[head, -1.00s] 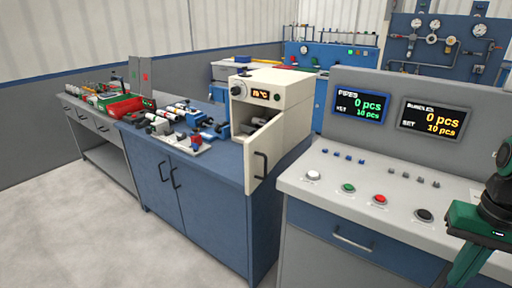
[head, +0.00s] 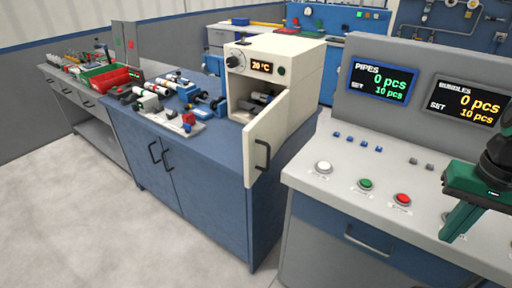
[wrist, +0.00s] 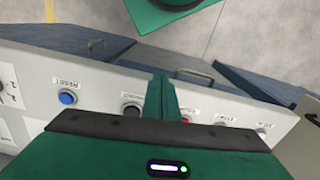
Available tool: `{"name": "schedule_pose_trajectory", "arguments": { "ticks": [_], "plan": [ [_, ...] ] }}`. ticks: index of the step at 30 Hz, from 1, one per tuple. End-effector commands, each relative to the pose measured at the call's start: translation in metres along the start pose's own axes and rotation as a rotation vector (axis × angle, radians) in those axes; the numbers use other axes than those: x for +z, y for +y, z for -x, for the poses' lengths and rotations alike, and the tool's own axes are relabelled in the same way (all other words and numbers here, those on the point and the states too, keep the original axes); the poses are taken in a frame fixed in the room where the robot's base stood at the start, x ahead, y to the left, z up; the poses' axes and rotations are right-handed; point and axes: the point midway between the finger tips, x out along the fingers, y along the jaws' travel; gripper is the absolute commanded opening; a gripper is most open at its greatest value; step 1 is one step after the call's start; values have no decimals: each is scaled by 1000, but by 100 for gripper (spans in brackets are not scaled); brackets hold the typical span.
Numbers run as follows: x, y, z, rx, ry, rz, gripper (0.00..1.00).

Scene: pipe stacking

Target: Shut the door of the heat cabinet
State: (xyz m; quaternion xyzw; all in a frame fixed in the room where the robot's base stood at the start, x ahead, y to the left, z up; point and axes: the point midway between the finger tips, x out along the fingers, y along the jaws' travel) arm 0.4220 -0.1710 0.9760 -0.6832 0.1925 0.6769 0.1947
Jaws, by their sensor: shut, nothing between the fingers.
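The heat cabinet (head: 298,62) is a cream box on the blue workbench. Its front display reads 20 °C. Its door (head: 265,142) stands open, swung out toward me, with a dark handle (head: 262,156) on it. Dark and pale pieces lie inside the cabinet. My gripper (head: 452,222) is green, at the right of the head view, above the console and well apart from the door. In the wrist view the fingers (wrist: 161,98) are together and empty. A cream edge at the far right of the wrist view may be the door; I cannot tell.
The grey console (head: 330,190) with buttons and two displays stands right of the workbench (head: 215,180). Pipe parts and a fixture lie left of the cabinet, with a red bin (head: 115,79) farther left. Floor at the front left is clear.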

Motion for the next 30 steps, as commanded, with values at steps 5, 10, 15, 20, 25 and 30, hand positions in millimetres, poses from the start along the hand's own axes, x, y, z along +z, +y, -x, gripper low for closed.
{"name": "schedule_pose_trajectory", "arguments": {
  "ticks": [5, 10, 15, 20, 25, 30],
  "plan": [
    [-30, -37, 8, 2, 89, 26, 0],
    [-60, -109, 23, -46, 221, 55, 0],
    [-68, -196, 42, -151, 333, 86, 0],
    [-50, -280, 63, -285, 397, 113, 0],
    [-19, -344, 81, -409, 418, 133, 0],
    [0, -374, 90, -473, 417, 139, 0]
  ]
}}
